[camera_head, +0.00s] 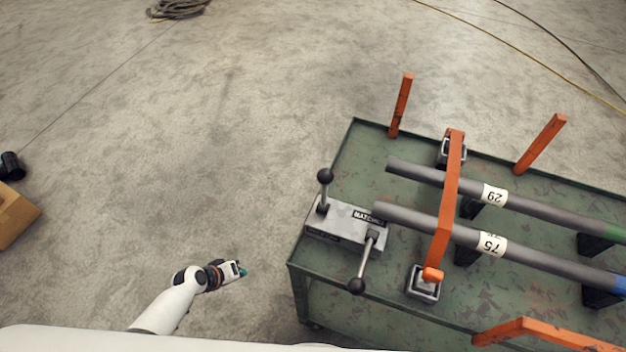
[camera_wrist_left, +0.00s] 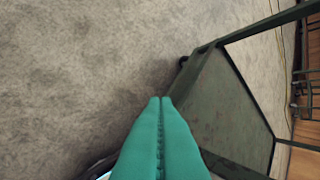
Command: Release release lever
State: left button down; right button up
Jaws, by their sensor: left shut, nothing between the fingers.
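A grey block with a label reading roughly "MATCHE" (camera_head: 343,226) sits on the left end of the green cart. It carries two levers with black ball knobs. One lever (camera_head: 324,190) stands up at the back left; the other (camera_head: 364,262) slants down toward the front edge. I cannot tell from the frames which is the release lever. My left gripper (camera_head: 243,271) is in the air left of the cart, well apart from both levers. Its teal fingers (camera_wrist_left: 160,104) are closed together and empty in the left wrist view. My right gripper is not in view.
The green cart (camera_head: 352,160) bears two grey pipes (camera_head: 420,172), (camera_head: 412,217) under an orange clamp bar (camera_head: 447,200). Orange posts (camera_head: 401,105), (camera_head: 541,144) rise at its back. The cart frame (camera_wrist_left: 240,95) also shows in the left wrist view. Open floor lies left of the cart.

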aim_at(325, 191)
pick_arm(q)
jog(key=w+d+r+t+h, duration=0.1)
jog(key=w+d+r+h, duration=0.25)
jog(key=w+r, duration=0.6)
jog(key=d+r+h, duration=0.2)
jog(key=r+h, duration=0.1)
jog(key=r, duration=0.6)
jog(key=s+d+r+m+g+h+b, duration=0.1)
jog(key=d+r+h, duration=0.2)
jog(key=r, duration=0.7)
jog(key=d+r+m+g+h, duration=0.1)
jog(key=d+r+h, duration=0.2)
jog(key=r, duration=0.7)
jog(key=shift+s+b, duration=0.2)
jog(key=shift+b, duration=0.15)
jog(key=shift+h, duration=0.25)
jog(key=shift+d, duration=0.15)
jog(key=p+x, duration=0.2)
jog(key=x, duration=0.8)
jog(key=s, duration=0.1)
jog(key=s+p, duration=0.1)
jog(key=s, duration=0.2)
jog(key=shift+a+p, duration=0.25)
jog(key=shift+p, duration=0.15)
